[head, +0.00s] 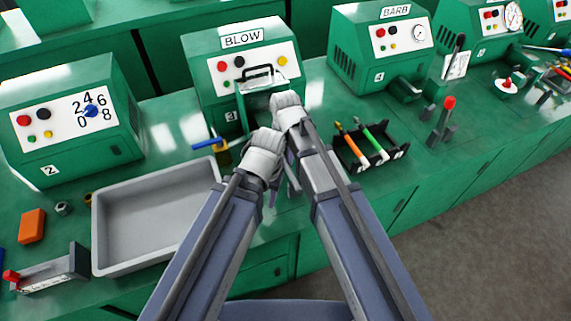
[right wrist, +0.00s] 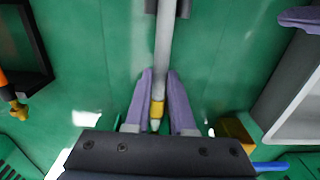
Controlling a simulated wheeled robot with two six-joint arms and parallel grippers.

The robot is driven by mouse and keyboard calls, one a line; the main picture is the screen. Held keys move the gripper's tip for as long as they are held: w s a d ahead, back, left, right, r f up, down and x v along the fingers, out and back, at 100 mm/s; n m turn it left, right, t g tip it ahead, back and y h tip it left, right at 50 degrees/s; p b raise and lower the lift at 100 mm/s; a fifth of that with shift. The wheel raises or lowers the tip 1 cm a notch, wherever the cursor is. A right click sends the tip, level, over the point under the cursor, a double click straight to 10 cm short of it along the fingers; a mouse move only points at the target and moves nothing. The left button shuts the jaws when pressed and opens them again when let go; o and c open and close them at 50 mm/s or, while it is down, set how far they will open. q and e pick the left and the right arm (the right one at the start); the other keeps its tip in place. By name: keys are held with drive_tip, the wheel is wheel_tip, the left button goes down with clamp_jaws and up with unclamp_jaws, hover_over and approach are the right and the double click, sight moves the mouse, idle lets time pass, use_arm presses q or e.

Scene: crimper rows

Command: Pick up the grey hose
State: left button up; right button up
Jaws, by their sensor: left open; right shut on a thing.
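The grey hose (right wrist: 163,45) shows in the right wrist view as a straight light-grey tube with a yellow band and a pale tip at its near end. The hose's far end runs out of the top of that view, between two dark grey pieces that I cannot identify. In the head view my left gripper (head: 270,180) is open, close beside the right one; its fingers are mostly hidden. My arms hide the hose there.
A grey tray (head: 150,225) lies left of my arms. The BLOW machine (head: 240,60) stands just behind, with a blue-handled brass valve (head: 221,152) before it. A black rack (head: 365,150) with orange and green tools is on the right. The bench's front edge is near.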

sight(286, 163)
clamp_jaws()
use_arm(q)
wheel_tip(286, 163, up, 10)
drive_tip(key=p, duration=1)
use_arm(e)
wheel_tip(286, 163, up, 10)
use_arm(q)
drive_tip(key=shift+d, duration=0.1)
